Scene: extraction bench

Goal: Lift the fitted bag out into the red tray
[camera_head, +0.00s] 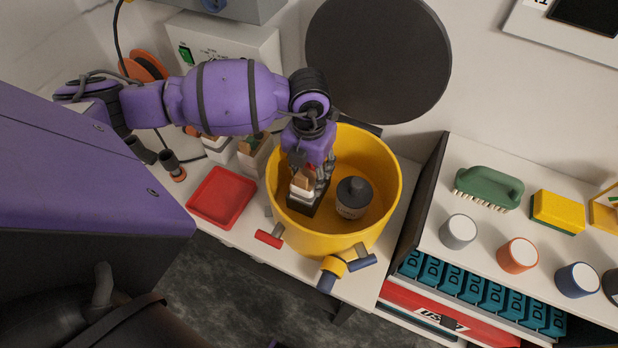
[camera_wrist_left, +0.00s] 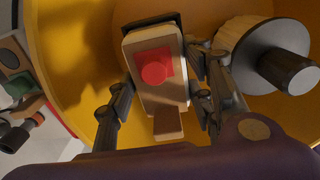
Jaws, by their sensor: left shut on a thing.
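My left gripper (camera_head: 312,182) reaches down into the round yellow tub and is shut on the fitted bag (camera_head: 302,186), a small block with a tan top, white middle and dark base. The red tray (camera_head: 221,197) lies empty on the bench, left of the tub. My right gripper is not in view.
The yellow tub (camera_head: 386,190) also holds a jar with a dark lid (camera_head: 354,190), right of the bag. A large dark round lid (camera_head: 378,55) stands open behind. Red and blue handles stick out at the tub's front. A shelf with a green brush (camera_head: 489,187) is at right.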

